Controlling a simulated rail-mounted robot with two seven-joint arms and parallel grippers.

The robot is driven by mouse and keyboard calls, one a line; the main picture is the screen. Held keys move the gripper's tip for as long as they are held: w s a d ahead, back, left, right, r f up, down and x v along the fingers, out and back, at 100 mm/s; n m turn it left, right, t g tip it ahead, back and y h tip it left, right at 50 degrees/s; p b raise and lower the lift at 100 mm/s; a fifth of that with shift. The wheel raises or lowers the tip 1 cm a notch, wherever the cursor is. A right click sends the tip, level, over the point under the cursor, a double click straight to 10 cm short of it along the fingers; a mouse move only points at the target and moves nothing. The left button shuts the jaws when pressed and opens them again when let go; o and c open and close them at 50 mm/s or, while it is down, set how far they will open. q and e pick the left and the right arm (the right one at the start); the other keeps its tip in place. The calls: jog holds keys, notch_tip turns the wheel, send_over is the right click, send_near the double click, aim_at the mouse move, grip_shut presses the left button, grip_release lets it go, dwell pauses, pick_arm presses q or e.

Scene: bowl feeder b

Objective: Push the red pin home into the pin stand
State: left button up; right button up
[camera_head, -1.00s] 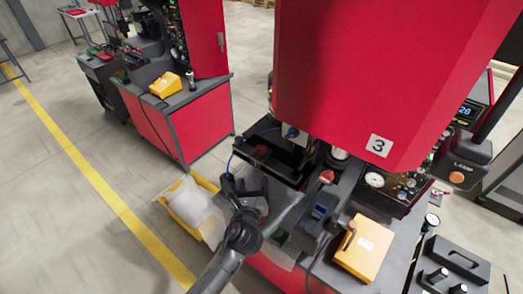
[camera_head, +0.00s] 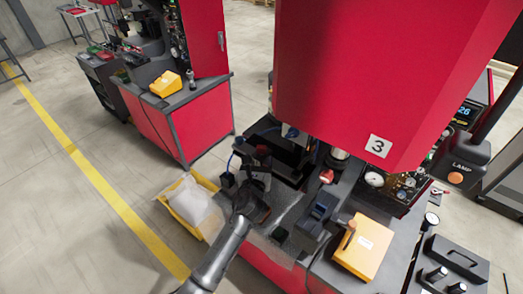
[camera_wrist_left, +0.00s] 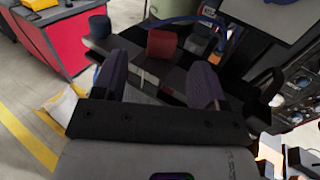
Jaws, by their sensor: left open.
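In the left wrist view, the red pin (camera_wrist_left: 162,43) shows as a short red cylinder, ahead of my left gripper (camera_wrist_left: 160,75) and between the lines of its two fingers. The fingers are spread, with nothing seen between them. A dark blue cylinder (camera_wrist_left: 100,27) stands to the left of the pin. The pin's lower end and the stand are not clear, so I cannot tell how deep it sits. In the head view, my left gripper (camera_head: 250,162) is over the bench at the front of the red press, and it largely hides the pin. My right gripper is not in view.
The red machine housing (camera_head: 385,75) overhangs the bench. A yellow bin with a white bag (camera_head: 191,202) is left of my arm. A yellow box (camera_head: 363,247) and a red knob (camera_head: 327,176) are to the right. Open floor lies left.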

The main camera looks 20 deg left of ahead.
aim_at(261, 149)
pick_arm(q)
jog(key=w, duration=0.2)
jog(key=w+r, duration=0.1)
jog(key=shift+w+a, duration=0.25)
jog(key=shift+w, duration=0.1)
jog(key=shift+x, duration=0.8)
jog(key=shift+f, duration=0.1)
jog(key=c, duration=1)
notch_tip(261, 149, up, 10)
jog(key=shift+s+p, duration=0.1)
jog(key=shift+p, duration=0.6)
jog(key=shift+s+a, duration=0.1)
